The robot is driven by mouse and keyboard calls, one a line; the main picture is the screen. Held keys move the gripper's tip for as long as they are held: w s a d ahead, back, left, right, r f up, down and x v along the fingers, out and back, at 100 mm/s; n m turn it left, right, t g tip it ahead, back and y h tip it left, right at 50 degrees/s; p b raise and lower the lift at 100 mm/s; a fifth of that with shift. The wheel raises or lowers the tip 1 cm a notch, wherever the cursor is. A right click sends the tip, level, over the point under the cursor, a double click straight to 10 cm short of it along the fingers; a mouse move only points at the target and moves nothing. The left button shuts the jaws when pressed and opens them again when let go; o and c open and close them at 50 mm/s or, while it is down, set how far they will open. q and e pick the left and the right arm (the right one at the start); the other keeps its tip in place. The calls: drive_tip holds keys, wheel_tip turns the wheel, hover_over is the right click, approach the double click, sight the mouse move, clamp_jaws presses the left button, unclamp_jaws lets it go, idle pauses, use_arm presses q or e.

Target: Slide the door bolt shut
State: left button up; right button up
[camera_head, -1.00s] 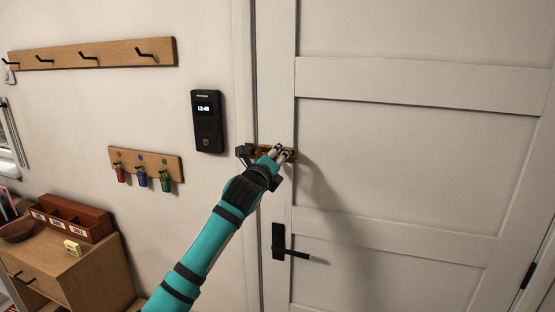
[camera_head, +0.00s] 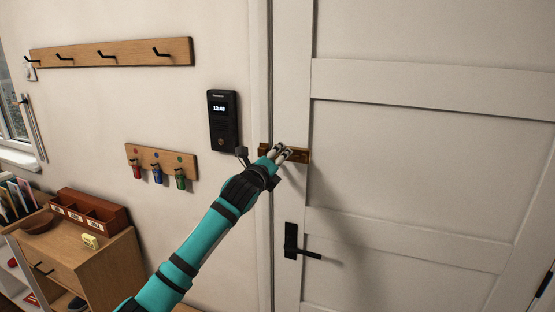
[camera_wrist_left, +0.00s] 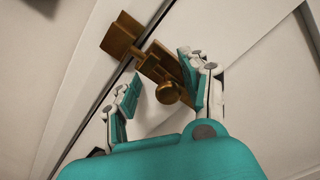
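The brass door bolt (camera_head: 298,155) is mounted at the latch edge of the white door (camera_head: 410,150), above the black handle. In the left wrist view its round knob (camera_wrist_left: 168,93) stands out from the plate. The square brass keeper (camera_wrist_left: 121,35) sits on the frame, across the dark door gap. My left gripper (camera_head: 281,153) is at the bolt and hides part of it in the head view. In the left wrist view my left gripper (camera_wrist_left: 160,74) is open, its fingers apart on either side of the knob. How far the bar enters the keeper is unclear. My right gripper is not in view.
The black door handle (camera_head: 304,250) is below the bolt. A black wall panel (camera_head: 223,120) hangs left of the frame, with a small key rack (camera_head: 160,158) and a long hook rail (camera_head: 85,53) beyond. A wooden cabinet (camera_head: 113,270) stands at lower left.

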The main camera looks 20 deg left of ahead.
use_arm(q)
drive_tip(key=shift+s+d, duration=0.1)
drive_tip(key=s, duration=1.1)
drive_tip(key=shift+s+a, duration=0.2)
drive_tip(key=shift+s, duration=0.2)
